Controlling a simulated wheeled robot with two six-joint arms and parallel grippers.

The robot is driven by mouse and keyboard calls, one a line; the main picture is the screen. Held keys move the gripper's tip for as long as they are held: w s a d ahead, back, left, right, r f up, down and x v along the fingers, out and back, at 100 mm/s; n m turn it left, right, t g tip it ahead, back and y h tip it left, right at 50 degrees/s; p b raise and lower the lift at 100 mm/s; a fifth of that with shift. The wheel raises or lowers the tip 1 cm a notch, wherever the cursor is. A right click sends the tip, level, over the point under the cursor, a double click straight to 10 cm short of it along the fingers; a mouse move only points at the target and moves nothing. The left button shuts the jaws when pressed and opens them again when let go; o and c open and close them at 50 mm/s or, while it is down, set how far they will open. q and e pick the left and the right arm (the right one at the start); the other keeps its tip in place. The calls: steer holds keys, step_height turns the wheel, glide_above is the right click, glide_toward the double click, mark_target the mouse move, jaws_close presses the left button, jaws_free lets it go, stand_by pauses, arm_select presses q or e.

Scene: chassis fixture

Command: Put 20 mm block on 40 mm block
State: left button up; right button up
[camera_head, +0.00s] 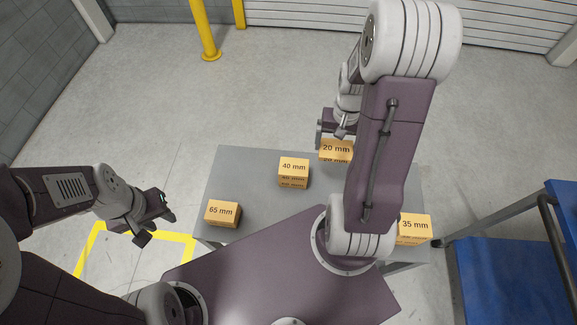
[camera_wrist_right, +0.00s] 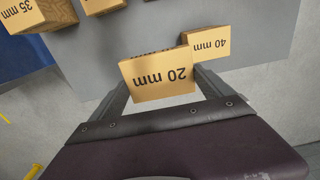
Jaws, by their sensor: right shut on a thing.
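The 20 mm block (camera_head: 336,151), a tan box with a printed label, is between the fingers of my right gripper (camera_wrist_right: 162,84). It fills the middle of the right wrist view (camera_wrist_right: 157,74). The 40 mm block (camera_head: 293,169) sits on the grey table, left of and nearer than the held block in the head view. It shows behind the held block at the upper right of the right wrist view (camera_wrist_right: 208,42). My right arm hides part of the scene right of the held block. My left gripper (camera_head: 158,226) is open and empty, left of the table.
The 65 mm block (camera_head: 222,213) is at the table's left front. The 35 mm block (camera_head: 414,227) is at the right, beside my right arm. The grey table (camera_head: 258,200) has bare space around the 40 mm block. A blue platform (camera_head: 500,275) stands to the right.

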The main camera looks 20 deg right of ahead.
glide_above(294, 165)
steer(key=f, duration=0.6)
steer(key=shift+s+d+f+p, duration=0.2)
steer(key=shift+d+p, duration=0.15)
steer(key=shift+w+a+f, duration=0.15)
steer(key=shift+a+f, duration=0.1)
steer(key=shift+f, duration=0.05)
step_height(294, 165, down, 3)
steer(key=shift+a+f, duration=0.1)
steer(key=shift+a, duration=0.05)
steer(key=shift+w+f, duration=0.15)
steer(key=shift+f, duration=0.3)
steer(key=shift+f, duration=0.1)
steer(key=o, duration=1.1)
